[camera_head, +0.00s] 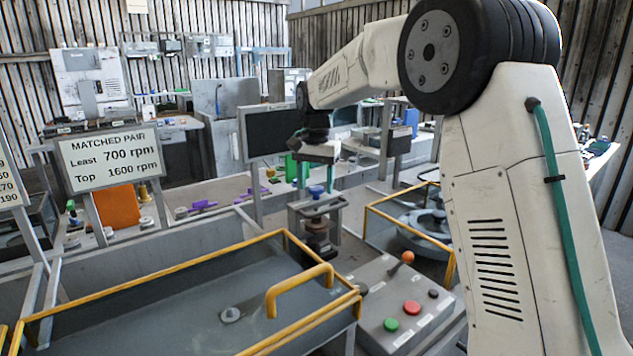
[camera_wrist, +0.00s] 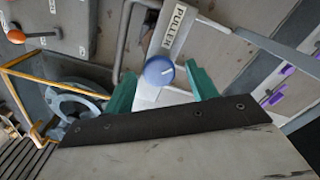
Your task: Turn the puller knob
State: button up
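The puller knob is a round blue knob (camera_wrist: 159,71) with a pale pointer line, beside a PULLER label (camera_wrist: 176,27) in the wrist view. In the head view the knob (camera_head: 316,190) sits on top of a grey puller frame (camera_head: 318,208). My gripper (camera_head: 317,183) points down over it, its two green fingers apart. In the wrist view my gripper (camera_wrist: 160,78) is open, with a finger to each side of the knob and visible gaps between. I cannot tell how far the fingertips are above the knob's level.
A yellow-railed tank (camera_head: 160,310) stands front left, and a second yellow-railed bay (camera_head: 410,215) is right of the puller. A control panel (camera_head: 385,290) with an orange-topped lever and green and red buttons is in front. A sign (camera_head: 110,160) reads 700 to 1600 rpm.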

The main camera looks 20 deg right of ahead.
aim_at(318, 190)
notch_tip(318, 190, up, 8)
jog(key=shift+f, duration=0.1)
dwell(0.4)
dwell(0.4)
jog(key=f, duration=0.1)
jog(key=s+f+n, duration=0.1)
jog(key=f+n, duration=0.1)
jog(key=shift+s+f+g, duration=0.2)
jog(key=shift+s+g, duration=0.1)
jog(key=shift+s, duration=0.1)
jog(key=s+d+f+n+t, duration=0.1)
jog(key=s+f+n, duration=0.1)
jog(key=s, duration=1.9)
jog(key=s+d+f+n+t, duration=0.1)
jog(key=s+f+n, duration=0.2)
jog(key=s, duration=1.8)
jog(key=shift+s+d+f+n, duration=0.15)
jog(key=shift+s+d+n, duration=0.15)
jog(key=shift+s+n, duration=0.1)
